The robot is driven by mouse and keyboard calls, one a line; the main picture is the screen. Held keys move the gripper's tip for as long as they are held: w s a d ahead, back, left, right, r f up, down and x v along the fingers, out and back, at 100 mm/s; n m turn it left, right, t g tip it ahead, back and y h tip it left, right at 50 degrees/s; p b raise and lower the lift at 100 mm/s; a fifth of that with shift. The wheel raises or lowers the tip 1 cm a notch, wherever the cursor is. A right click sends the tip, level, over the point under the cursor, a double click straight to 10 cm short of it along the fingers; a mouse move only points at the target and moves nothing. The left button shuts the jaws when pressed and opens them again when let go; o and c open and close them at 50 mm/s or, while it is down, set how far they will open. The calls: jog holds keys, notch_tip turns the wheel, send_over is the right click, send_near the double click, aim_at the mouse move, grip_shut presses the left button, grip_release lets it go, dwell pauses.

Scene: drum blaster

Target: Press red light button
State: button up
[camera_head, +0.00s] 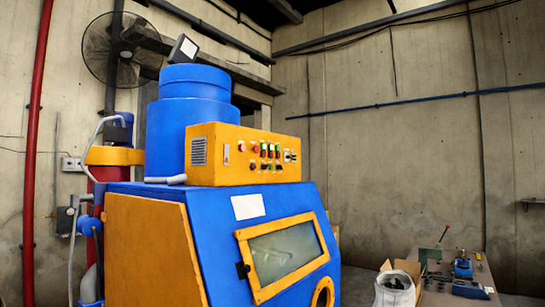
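A yellow control box (225,160) sits on top of a blue and yellow blasting cabinet (205,210). Its front panel carries several small buttons and switches. Another reddish button (241,148) is at the left of that row. The panel is small in view, and I cannot read labels or tell whether any button is lit or pressed. My gripper is not in view.
A blue drum (190,105) stands behind the control box. The cabinet front has a yellow-framed window (285,255). A table with tools (460,270) and a white sack (395,290) stand at right. A wall fan (118,50) and red pipe (36,130) are at left.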

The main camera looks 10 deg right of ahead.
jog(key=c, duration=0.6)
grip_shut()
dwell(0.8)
